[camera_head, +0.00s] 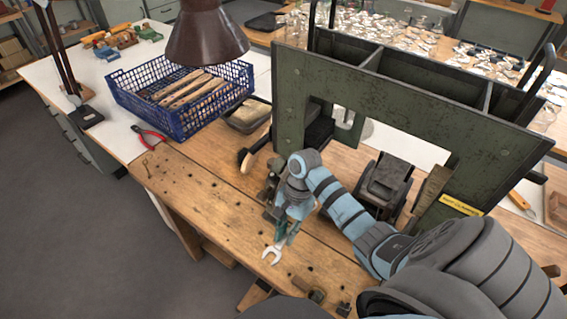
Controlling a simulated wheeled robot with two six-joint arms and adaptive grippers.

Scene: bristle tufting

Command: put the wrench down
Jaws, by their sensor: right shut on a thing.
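The wrench (271,255) is a small silver open-ended spanner at the middle front of the wooden bench. My right gripper (284,238) points down at it and is shut on it. The open jaw of the wrench sticks out below the fingers, toward the bench's front edge. The rest of the wrench is hidden by the gripper. I cannot tell whether the wrench touches the bench top. My left gripper is not in view.
The wooden bench top (205,185) is clear to the left, with small holes. Red pliers (150,134) and a blue crate (128,104) lie farther back. A green metal frame (385,75) stands behind my right arm. A brown lamp shade (205,38) hangs over the crate.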

